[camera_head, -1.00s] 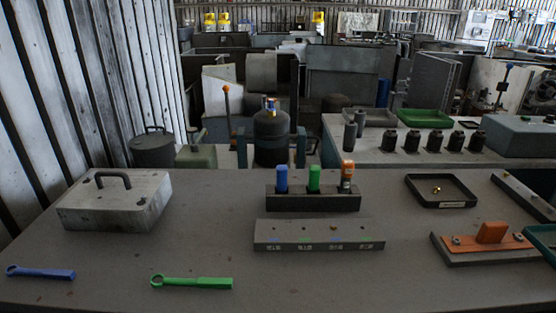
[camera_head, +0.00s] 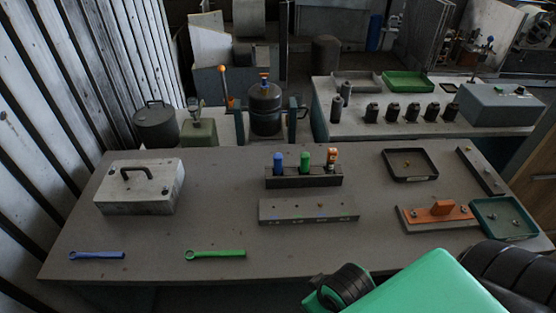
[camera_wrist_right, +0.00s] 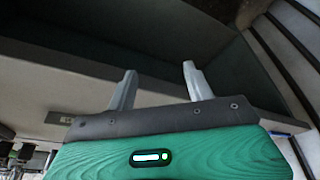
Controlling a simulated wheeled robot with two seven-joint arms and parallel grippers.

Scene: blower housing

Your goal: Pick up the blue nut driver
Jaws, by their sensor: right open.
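The blue nut driver (camera_head: 278,161) stands upright in a dark rack (camera_head: 303,182) on the workbench. A green driver (camera_head: 304,159) and an orange one (camera_head: 331,157) stand to its right in the same rack. My right gripper (camera_wrist_right: 159,78) shows in the right wrist view with its two fingers apart and nothing between them. In the head view my green and black right arm covers the bottom right corner, in front of the bench and well away from the rack; its fingertips are hidden there. My left gripper is not in view.
A grey block (camera_head: 309,211) with small holes lies in front of the rack. A blue wrench (camera_head: 97,255) and a green wrench (camera_head: 216,254) lie near the front edge. A handled grey box (camera_head: 140,190), a black tray (camera_head: 411,164) and an orange part (camera_head: 437,212) flank the middle.

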